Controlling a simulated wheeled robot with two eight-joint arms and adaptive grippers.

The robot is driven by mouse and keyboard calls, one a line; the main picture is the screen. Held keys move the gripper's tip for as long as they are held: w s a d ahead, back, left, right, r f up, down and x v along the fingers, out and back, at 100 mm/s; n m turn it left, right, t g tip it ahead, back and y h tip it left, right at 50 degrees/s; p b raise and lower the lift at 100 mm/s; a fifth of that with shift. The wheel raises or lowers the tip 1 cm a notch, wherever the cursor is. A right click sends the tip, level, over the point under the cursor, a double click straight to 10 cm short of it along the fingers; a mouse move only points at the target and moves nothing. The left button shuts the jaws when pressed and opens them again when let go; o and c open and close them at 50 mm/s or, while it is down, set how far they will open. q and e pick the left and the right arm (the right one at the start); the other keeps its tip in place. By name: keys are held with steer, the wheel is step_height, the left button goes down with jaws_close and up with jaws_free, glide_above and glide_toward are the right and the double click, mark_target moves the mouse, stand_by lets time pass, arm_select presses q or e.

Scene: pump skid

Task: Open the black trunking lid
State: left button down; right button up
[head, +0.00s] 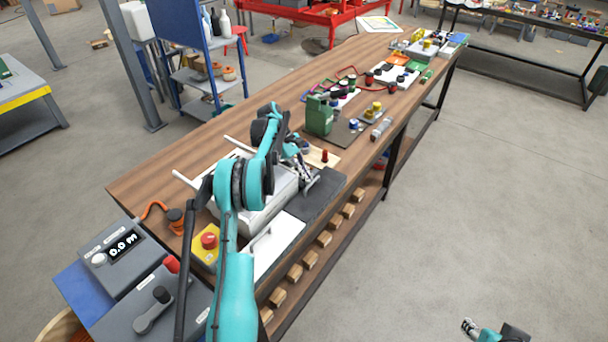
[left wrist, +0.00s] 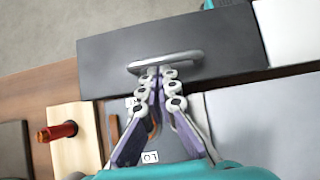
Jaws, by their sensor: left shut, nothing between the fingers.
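The black trunking lid (head: 322,196) lies flat on the right edge of the wooden bench. It also shows in the left wrist view (left wrist: 215,42), with a grey bar handle (left wrist: 185,60) on it. My left gripper (left wrist: 160,72) is shut and empty, its fingertips pointing at the handle and overlapping its near edge in the picture; I cannot tell whether they touch it. My right gripper (head: 469,325) shows small at the bottom edge, away from the bench.
A white panel with a handle (head: 280,240) lies next to the black lid. A grey box (head: 262,205), a yellow box with a red button (head: 208,241) and a green block (head: 319,115) stand nearby. Wooden blocks (head: 310,258) line the lower shelf.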

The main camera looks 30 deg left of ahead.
arm_select(q)
steer(key=shift+r, duration=0.15)
steer(key=shift+d+r+y+p, duration=0.25)
steer(key=shift+y+p, duration=0.2)
steer(key=shift+y, duration=0.25)
steer(key=shift+y, duration=0.3)
